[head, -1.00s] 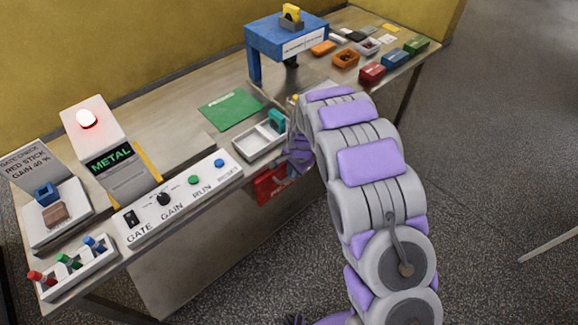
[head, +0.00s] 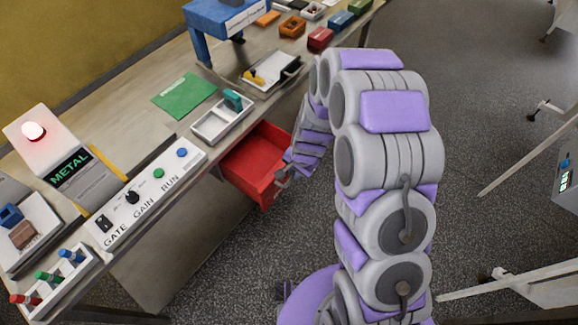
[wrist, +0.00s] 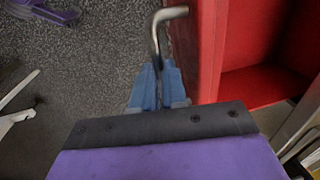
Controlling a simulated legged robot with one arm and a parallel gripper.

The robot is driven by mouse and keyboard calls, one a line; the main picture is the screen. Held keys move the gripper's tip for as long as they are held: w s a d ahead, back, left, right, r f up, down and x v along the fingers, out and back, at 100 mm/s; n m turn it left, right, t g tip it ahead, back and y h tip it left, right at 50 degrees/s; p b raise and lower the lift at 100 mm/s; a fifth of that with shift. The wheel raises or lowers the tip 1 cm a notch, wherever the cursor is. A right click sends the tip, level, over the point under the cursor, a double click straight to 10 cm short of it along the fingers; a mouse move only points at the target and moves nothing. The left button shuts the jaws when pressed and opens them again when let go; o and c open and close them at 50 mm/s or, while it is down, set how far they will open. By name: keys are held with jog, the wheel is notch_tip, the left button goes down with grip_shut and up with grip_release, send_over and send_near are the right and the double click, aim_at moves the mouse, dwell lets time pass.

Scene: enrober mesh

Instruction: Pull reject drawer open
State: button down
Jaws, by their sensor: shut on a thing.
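The red reject drawer (head: 253,177) stands pulled out from under the front edge of the bench, and its inside shows empty. In the wrist view its red wall (wrist: 208,50) and floor fill the upper right. My gripper (head: 283,178) is at the drawer's front. The wrist view shows my blue fingers (wrist: 158,88) shut on a bent metal handle (wrist: 156,36) in front of the drawer. The handle's far attachment is not clear.
The bench (head: 130,130) carries a white tray (head: 222,120), a control panel (head: 150,200) and a metal detector box (head: 50,150) with a red lamp. A blue stand (head: 225,18) is at the back. Open floor lies right of the bench; table legs stand farther right.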

jog(key=shift+w+r, duration=0.1)
jog(key=shift+w, duration=0.05)
jog(key=c, duration=1.2)
grip_release()
jog(key=shift+d, duration=0.1)
jog(key=shift+o, duration=0.2)
notch_tip(320, 180, up, 17)
jog(key=s+d+p, duration=0.2)
jog(key=p, duration=0.1)
jog(key=shift+d, duration=0.2)
jog(key=s+d+r+n+g, duration=0.1)
jog(key=s+d+r+n, duration=0.1)
jog(key=s+r, duration=0.3)
jog(key=s+d+r+n+g+h, duration=0.1)
jog(key=s+d+r+n, duration=0.2)
jog(key=s, duration=1.1)
jog(key=s+d+r+n+g, duration=0.1)
jog(key=s+d+r+n, duration=0.1)
jog(key=s+r, duration=0.4)
jog(key=s+d, duration=0.1)
jog(key=s, duration=0.3)
jog(key=shift+d+r+h, duration=0.2)
jog(key=shift+r+h, duration=0.1)
jog(key=shift+r, duration=0.05)
